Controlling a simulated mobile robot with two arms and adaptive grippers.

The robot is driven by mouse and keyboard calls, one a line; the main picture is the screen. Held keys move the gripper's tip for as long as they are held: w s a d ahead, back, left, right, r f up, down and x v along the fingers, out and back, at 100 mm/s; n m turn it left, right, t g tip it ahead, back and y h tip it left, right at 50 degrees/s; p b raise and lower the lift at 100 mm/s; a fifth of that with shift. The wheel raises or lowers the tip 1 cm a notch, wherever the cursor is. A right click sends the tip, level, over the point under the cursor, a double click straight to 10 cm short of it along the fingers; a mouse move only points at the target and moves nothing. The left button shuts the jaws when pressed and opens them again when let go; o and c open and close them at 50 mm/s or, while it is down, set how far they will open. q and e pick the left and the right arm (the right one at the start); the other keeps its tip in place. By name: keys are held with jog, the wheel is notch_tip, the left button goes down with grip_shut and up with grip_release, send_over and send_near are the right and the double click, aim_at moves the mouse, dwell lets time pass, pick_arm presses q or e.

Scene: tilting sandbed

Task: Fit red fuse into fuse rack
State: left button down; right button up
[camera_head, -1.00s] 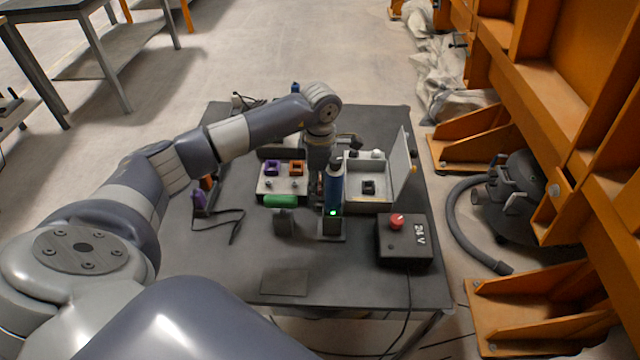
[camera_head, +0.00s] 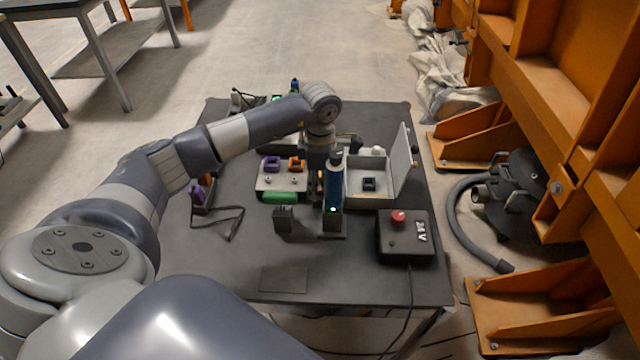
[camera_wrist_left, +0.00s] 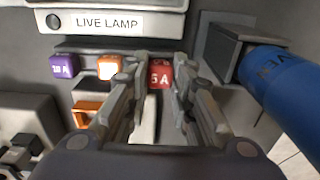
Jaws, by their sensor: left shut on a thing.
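The red fuse (camera_wrist_left: 159,76), marked 5 A, sits between the fingertips of my left gripper (camera_wrist_left: 159,92) in the left wrist view; the gripper is shut on it. The fuse is in line with the dark fuse rack (camera_wrist_left: 78,49), to the right of a purple fuse (camera_wrist_left: 63,66) and an orange fuse (camera_wrist_left: 109,66). I cannot tell whether its far end is seated in the rack. In the head view my left gripper (camera_head: 319,165) is partly hidden behind a blue cylinder (camera_head: 334,185). My right gripper is not in view.
A panel labelled LIVE LAMP (camera_wrist_left: 110,21) stands behind the rack. The blue cylinder stands close on the right. An open grey box (camera_head: 368,204) and a black 24 V box with a red button (camera_head: 398,216) are to the right. The table front (camera_head: 350,282) is mostly clear.

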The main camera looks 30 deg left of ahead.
pick_arm(q)
jog(key=shift+f+b, duration=0.5)
jog(key=shift+f, duration=0.1)
jog(key=c, duration=1.3)
grip_release()
jog(key=o, duration=0.5)
jog(key=shift+c, duration=0.2)
jog(key=shift+r, duration=0.1)
jog(key=shift+r+p, duration=1.55)
jog(key=shift+r, duration=0.7)
jog(key=shift+r+p, duration=1.05)
jog(key=shift+r, duration=0.65)
